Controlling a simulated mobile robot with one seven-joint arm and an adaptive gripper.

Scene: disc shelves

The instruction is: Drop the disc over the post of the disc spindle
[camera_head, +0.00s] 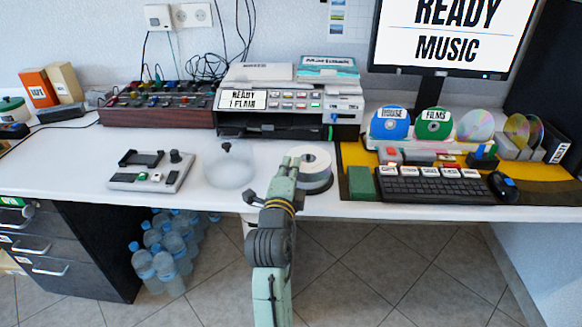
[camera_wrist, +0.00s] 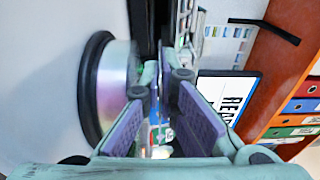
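The disc spindle (camera_head: 316,163) stands on the white desk with a black base and a pale stack that shows a round centre on top. In the wrist view its black base ring (camera_wrist: 93,92) and silvery stack (camera_wrist: 116,80) are seen from the side, left of my fingers. My gripper (camera_head: 293,160) is at the spindle's left side in the head view, partly covering it. In the wrist view my gripper (camera_wrist: 166,78) has its two purple-padded fingers apart, with background showing between them. I cannot make out the post clearly.
A clear dome with a black knob (camera_head: 228,168) stands left of my gripper. A grey control box (camera_head: 151,171) is farther left. A player stack (camera_head: 290,101) stands behind. Upright discs (camera_head: 434,123) and a keyboard (camera_head: 436,187) are at right.

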